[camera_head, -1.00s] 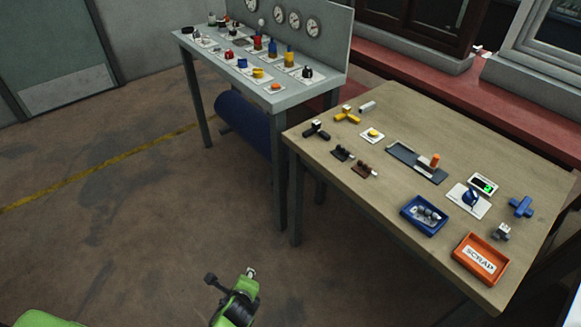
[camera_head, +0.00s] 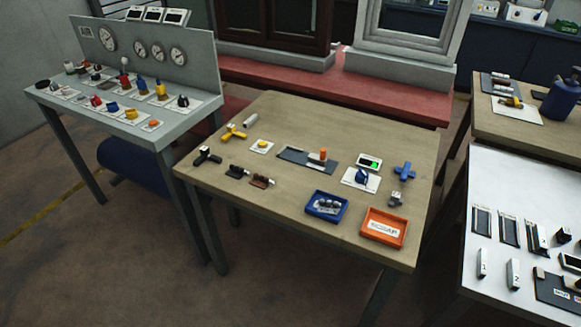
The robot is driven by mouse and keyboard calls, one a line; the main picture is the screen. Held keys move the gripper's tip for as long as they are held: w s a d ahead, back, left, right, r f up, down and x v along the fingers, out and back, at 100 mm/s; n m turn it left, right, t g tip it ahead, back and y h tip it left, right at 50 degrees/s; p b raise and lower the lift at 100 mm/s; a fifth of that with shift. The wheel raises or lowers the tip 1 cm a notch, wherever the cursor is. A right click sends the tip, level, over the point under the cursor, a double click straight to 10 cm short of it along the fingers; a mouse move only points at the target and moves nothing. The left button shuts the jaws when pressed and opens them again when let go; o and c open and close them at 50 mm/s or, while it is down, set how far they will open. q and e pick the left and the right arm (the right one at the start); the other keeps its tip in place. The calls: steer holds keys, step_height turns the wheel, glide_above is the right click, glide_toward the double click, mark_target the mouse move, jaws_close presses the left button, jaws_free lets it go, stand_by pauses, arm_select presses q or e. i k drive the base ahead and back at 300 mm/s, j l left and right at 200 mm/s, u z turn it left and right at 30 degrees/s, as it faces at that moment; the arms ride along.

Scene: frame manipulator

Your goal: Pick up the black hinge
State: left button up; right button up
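A small black hinge-like piece (camera_head: 236,172) lies on the wooden table (camera_head: 300,225), near its left front edge. A similar brown piece (camera_head: 261,182) lies just to its right. A black three-armed piece (camera_head: 206,156) lies behind and to the left of it. The pieces are small here, so their exact shape is hard to tell. Neither of my grippers shows in the head view.
A blue tray (camera_head: 311,211) with grey parts and an orange scrap tray (camera_head: 365,230) stand at the table's front right. A grey workbench (camera_head: 150,134) with gauges stands left, a white table (camera_head: 485,180) right. Floor is clear at the lower left.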

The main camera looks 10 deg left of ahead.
mark_target(235, 176)
steer(key=i+j+z, duration=0.1)
steer(key=j+z, duration=0.75)
steer(key=z, duration=0.15)
steer(key=j+z, duration=0.5)
steer(key=k+j+z, duration=0.1)
steer(key=j+z, duration=0.4)
steer(key=l, duration=0.1)
